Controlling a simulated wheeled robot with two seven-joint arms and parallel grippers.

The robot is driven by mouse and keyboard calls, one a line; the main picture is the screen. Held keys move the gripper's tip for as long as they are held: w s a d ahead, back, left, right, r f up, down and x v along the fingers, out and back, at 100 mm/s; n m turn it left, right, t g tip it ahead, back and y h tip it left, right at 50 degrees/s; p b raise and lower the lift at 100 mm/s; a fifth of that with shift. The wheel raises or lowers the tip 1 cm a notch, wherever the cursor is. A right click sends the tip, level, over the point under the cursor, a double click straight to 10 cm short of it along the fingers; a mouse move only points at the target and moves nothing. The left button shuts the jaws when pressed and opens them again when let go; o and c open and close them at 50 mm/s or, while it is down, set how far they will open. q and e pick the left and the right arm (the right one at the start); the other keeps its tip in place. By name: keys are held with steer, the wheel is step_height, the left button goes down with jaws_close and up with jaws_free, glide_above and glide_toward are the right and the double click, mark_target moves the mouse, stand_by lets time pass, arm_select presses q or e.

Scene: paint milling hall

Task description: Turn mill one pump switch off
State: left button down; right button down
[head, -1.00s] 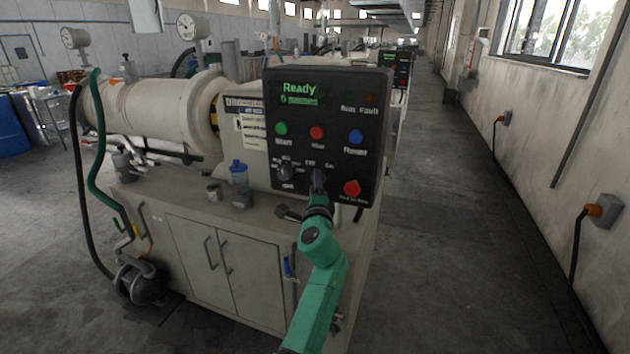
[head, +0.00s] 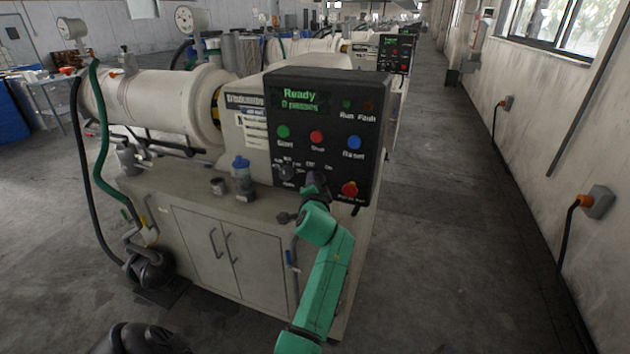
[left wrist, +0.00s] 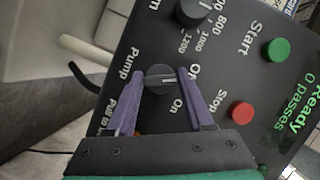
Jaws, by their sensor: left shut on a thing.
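The mill control panel (head: 327,133) stands upright at the right end of the nearest mill, with its display (head: 300,100) reading "Ready" and "0 passes". My left gripper (head: 318,186) is at the panel's lower part and hides most of the pump switch there. In the left wrist view the pump switch (left wrist: 158,80) is a round black knob beside the word "Pump", between the two purple fingers of my left gripper (left wrist: 160,84), which is shut on it. Its white mark points right in that view, toward the "Off" label, partly covered by a finger. My right gripper is out of view.
Close by on the panel are a green start button (head: 283,131), a red stop button (head: 317,137), a blue reset button (head: 353,142), a speed knob (head: 287,172) and a red pull knob (head: 349,189). A blue-capped bottle (head: 242,178) stands on the cabinet. The aisle at right is clear.

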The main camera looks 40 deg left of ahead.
arm_select(q)
steer(key=shift+f, duration=0.1)
stand_by(0.3)
steer(key=shift+c, duration=1.4)
jaws_free()
